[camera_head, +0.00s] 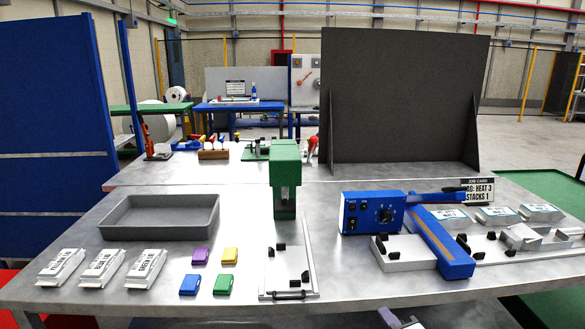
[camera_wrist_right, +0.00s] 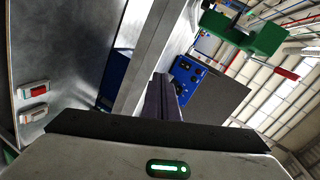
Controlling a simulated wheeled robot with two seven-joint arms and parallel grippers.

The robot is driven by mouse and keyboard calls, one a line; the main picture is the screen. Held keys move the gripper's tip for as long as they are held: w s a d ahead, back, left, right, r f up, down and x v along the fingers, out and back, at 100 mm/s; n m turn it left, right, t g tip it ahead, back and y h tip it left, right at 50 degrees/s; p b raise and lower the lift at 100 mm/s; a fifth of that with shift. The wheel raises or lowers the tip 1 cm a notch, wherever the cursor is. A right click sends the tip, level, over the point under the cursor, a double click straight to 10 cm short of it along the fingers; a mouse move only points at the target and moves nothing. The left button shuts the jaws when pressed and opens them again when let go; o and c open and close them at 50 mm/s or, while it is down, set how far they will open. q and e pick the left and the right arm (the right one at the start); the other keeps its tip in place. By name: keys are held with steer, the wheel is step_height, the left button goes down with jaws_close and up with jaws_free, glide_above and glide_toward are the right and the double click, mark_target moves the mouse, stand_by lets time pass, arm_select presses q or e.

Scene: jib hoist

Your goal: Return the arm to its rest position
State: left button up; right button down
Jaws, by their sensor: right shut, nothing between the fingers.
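My right gripper (camera_head: 400,320) shows only in part at the bottom edge of the head view, low in front of the table's front edge and right of centre. In the right wrist view its dark fingers (camera_wrist_right: 165,98) are together, with nothing seen between them. The wrist view is strongly tilted. My left gripper is in neither view.
The metal table (camera_head: 150,290) spans the front. On it are a grey tray (camera_head: 160,232), white packets, coloured blocks, a green press (camera_head: 285,180), and a blue heater box (camera_head: 372,213) with a blue arm. A dark panel (camera_head: 400,100) stands behind.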

steer(key=s+a+f+n+g, duration=0.1)
steer(key=s+f+n+g, duration=0.2)
steer(key=s+f+n, duration=0.5)
steer(key=s+a+f+n+g+y, duration=0.1)
steer(key=s+f+n, duration=0.6)
steer(key=s+f, duration=0.7)
steer(key=s+a+g, duration=0.1)
steer(key=s, duration=0.6)
steer(key=shift+s+f+n+g, duration=0.2)
steer(key=shift+s+n+g, duration=0.2)
steer(key=shift+a, duration=0.15)
